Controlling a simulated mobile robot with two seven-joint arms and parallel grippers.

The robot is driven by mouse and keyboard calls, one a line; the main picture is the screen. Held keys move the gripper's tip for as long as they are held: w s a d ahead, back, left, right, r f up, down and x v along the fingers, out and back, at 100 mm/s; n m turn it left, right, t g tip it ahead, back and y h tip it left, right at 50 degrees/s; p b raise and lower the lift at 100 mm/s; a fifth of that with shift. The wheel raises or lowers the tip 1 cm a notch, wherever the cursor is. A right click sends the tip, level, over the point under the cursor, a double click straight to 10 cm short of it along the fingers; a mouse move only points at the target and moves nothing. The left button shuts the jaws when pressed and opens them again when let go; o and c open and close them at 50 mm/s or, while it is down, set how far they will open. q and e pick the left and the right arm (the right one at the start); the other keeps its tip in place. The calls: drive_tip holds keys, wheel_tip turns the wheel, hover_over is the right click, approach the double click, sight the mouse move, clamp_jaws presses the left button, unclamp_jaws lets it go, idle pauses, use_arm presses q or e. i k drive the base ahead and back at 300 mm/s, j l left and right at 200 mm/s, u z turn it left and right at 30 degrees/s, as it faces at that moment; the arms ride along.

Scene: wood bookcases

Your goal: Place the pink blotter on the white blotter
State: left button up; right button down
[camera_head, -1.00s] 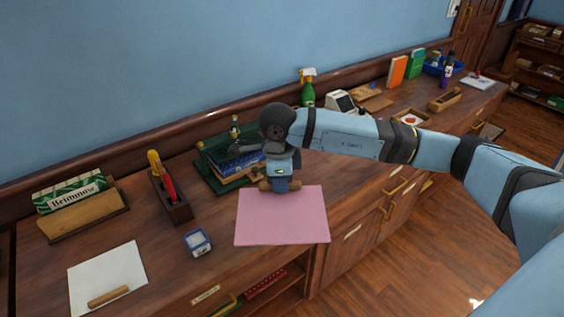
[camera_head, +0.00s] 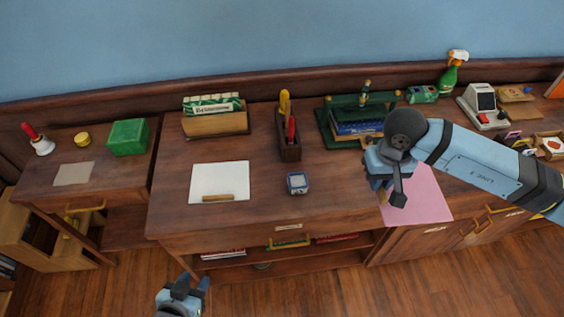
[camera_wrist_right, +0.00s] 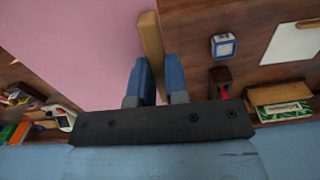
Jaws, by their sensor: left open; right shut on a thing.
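The pink blotter (camera_head: 422,198) is a flat pink sheet with a wooden bar along one edge, near the desk's front right of centre. My right gripper (camera_head: 385,192) is shut on that wooden bar, at the sheet's left side. In the right wrist view the bar (camera_wrist_right: 150,38) runs between the fingers (camera_wrist_right: 152,85). I cannot tell whether the sheet touches the desk. The white blotter (camera_head: 220,178) lies flat on the desk to the left, its wooden bar along its front edge. My left gripper (camera_head: 188,287) is open and empty, low in front of the desk.
A small blue-and-white box (camera_head: 297,183) sits between the blotters. Behind it stands a wooden holder (camera_head: 288,147) with red and yellow items. A green rack of books (camera_head: 350,128) is behind the right gripper. A wooden stand (camera_head: 215,124) is behind the white blotter.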

sight(220, 179)
drive_tip(key=i+j+z, duration=0.1)
drive_tip(key=j, duration=0.75)
drive_tip(key=i+j+z, duration=0.1)
drive_tip(key=j, duration=0.7)
drive_tip(key=i+j+z, duration=0.15)
drive_tip(key=j, duration=0.7)
drive_tip(key=i+j+z, duration=0.1)
drive_tip(key=j, duration=1.15)
drive_tip(key=i+z, duration=0.15)
